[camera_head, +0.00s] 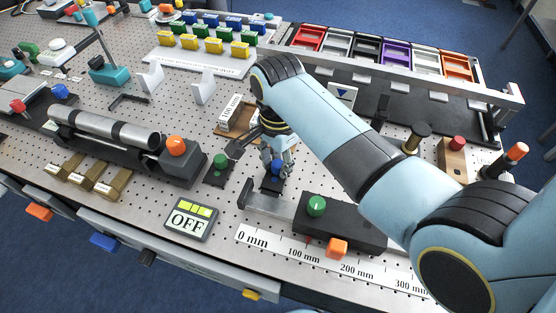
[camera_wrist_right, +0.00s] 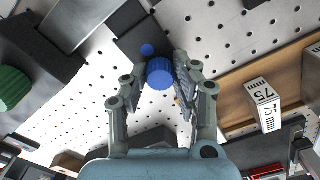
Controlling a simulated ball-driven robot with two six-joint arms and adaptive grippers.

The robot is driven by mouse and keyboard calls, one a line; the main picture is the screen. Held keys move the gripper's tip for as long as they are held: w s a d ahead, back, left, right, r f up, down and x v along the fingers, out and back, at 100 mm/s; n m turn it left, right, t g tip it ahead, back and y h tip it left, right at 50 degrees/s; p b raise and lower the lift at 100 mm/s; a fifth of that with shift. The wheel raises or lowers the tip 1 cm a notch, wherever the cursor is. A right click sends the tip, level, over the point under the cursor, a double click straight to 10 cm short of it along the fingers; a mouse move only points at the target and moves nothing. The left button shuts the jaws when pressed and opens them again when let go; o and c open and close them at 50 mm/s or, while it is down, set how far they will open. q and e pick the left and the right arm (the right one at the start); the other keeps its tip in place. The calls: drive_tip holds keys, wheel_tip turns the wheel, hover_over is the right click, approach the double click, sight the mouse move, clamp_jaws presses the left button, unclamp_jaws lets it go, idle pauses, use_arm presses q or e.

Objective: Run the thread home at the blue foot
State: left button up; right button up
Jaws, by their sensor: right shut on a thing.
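The blue foot is a ribbed blue knob (camera_head: 277,168) on a small black base (camera_head: 271,186), near the middle of the table. In the right wrist view the blue knob (camera_wrist_right: 160,74) sits between the fingertips, with a small blue dot on the black base beside it. My right gripper (camera_head: 275,156) reaches down over the knob from above. In the right wrist view my right gripper (camera_wrist_right: 161,68) is closed around the knob, one finger on each side. The thread under the knob is hidden. My left gripper is in neither view.
A green knob on a black base (camera_head: 220,162) stands just left. A metal bar (camera_head: 268,201) and black block (camera_head: 340,221) with a green knob lie in front. An OFF display (camera_head: 190,219) is front left. A wooden tray (camera_wrist_right: 232,96) with white marked blocks (camera_wrist_right: 262,98) is close by.

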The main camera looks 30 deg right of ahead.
drive_tip(key=m, duration=0.3)
drive_tip(key=shift+m, duration=1.2)
drive_tip(key=m, duration=0.5)
drive_tip(key=o, duration=1)
wheel_tip(320, 180, up, 12)
